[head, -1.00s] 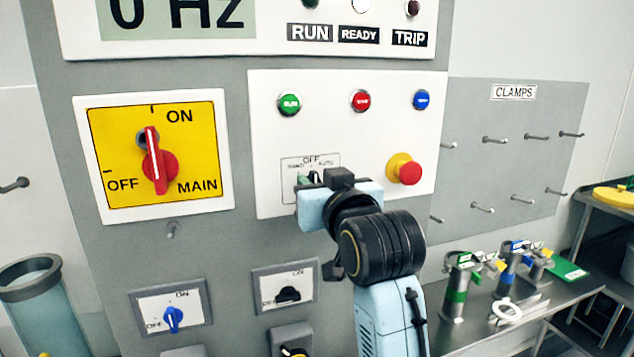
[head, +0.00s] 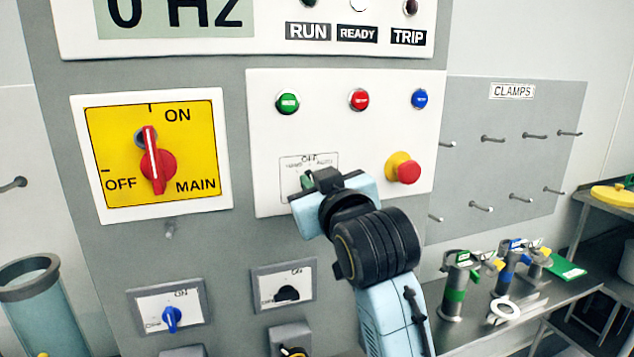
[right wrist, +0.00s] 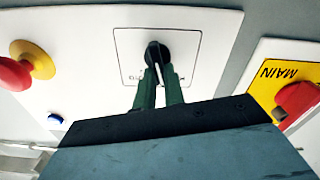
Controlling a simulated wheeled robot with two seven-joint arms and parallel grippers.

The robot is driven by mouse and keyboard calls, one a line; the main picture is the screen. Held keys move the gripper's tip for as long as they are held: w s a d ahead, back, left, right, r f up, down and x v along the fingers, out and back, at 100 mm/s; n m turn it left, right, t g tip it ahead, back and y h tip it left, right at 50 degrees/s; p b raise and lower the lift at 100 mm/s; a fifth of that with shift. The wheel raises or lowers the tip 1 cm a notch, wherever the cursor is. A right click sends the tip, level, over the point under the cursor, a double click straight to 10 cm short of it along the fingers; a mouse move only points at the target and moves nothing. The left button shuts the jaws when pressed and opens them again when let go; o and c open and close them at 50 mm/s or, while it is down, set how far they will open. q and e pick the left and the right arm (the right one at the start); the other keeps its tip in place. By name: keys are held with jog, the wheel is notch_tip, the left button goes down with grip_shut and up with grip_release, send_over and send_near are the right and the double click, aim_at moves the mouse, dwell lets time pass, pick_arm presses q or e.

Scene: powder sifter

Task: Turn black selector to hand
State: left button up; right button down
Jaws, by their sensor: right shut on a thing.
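The black selector (right wrist: 157,55) shows in the right wrist view, on a white label plate with a thin dark outline. In the head view its label (head: 296,163) reads HAND, OFF and AUTO, and my gripper hides the knob itself. My right gripper (right wrist: 158,72) has its green fingers shut on the selector's handle; in the head view the gripper (head: 308,181) is against the label's lower part. The exact pointing of the handle is hard to read. My left gripper is not in view.
A red emergency button on a yellow base (head: 405,169) is close right of my right gripper. A red main switch (head: 153,160) is to the left. Green, red and blue buttons (head: 419,99) are above. Two small selectors (head: 172,319) are below. A clamp bench stands right.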

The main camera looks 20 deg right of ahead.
jog(key=n, duration=0.5)
jog(key=shift+a+f+n, duration=0.15)
jog(key=shift+a+n, duration=0.15)
jog(key=shift+n, duration=0.1)
dwell(0.4)
jog(key=c, duration=1.5)
grip_release()
